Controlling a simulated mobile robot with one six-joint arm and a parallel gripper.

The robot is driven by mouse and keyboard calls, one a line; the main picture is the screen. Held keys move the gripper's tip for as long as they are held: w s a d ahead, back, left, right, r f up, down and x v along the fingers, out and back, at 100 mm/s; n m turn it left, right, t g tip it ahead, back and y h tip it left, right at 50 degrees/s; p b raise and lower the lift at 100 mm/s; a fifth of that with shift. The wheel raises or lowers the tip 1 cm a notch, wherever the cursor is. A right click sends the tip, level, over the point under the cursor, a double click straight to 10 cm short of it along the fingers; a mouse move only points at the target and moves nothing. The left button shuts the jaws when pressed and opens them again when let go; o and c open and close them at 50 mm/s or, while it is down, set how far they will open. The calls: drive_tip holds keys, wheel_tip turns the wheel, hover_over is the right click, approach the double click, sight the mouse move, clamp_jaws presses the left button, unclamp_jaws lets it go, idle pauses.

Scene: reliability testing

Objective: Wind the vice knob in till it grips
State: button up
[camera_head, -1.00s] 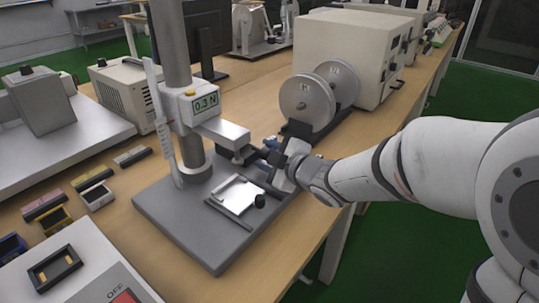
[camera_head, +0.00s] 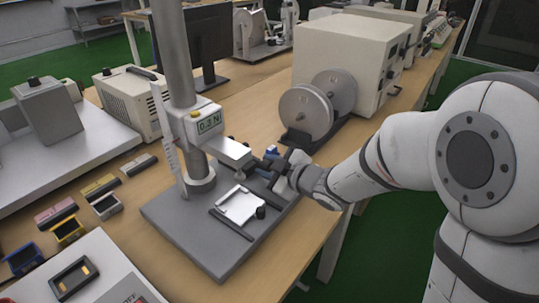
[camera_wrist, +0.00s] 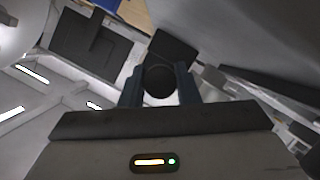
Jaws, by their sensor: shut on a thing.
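The test stand's grey base (camera_head: 185,235) carries a small vice with a pale, bright plate (camera_head: 240,206). A black knob (camera_head: 261,212) stands at the plate's near right corner, clear of my gripper. My gripper (camera_head: 268,172) reaches in from the right, beside the stand's overhanging head (camera_head: 228,151) and behind the plate. In the wrist view my gripper (camera_wrist: 160,90) is shut on a round black knob (camera_wrist: 159,81) with a finger on each side. In the head view the fingers hide what they hold. The stand's green display (camera_head: 209,122) shows a small reading in N.
Two grey discs (camera_head: 306,113) on a dark mount stand behind my gripper, with a cream box (camera_head: 345,60) beyond. A white device (camera_head: 100,280) fills the near left corner. The table edge runs close at right.

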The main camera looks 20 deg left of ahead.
drive_tip(key=shift+s+f, duration=0.1)
drive_tip(key=shift+f, duration=0.1)
drive_tip(key=o, duration=1)
drive_tip(key=shift+c, duration=0.2)
drive_tip(key=shift+r, duration=0.1)
drive_tip(key=shift+s+d+r+p, duration=0.1)
drive_tip(key=shift+d+r+p, duration=0.05)
drive_tip(key=shift+d+p, duration=0.15)
drive_tip(key=p+v, duration=0.1)
drive_tip(key=v, duration=0.5)
drive_tip(key=shift+d+r, duration=0.1)
drive_tip(key=shift+s+d, duration=0.3)
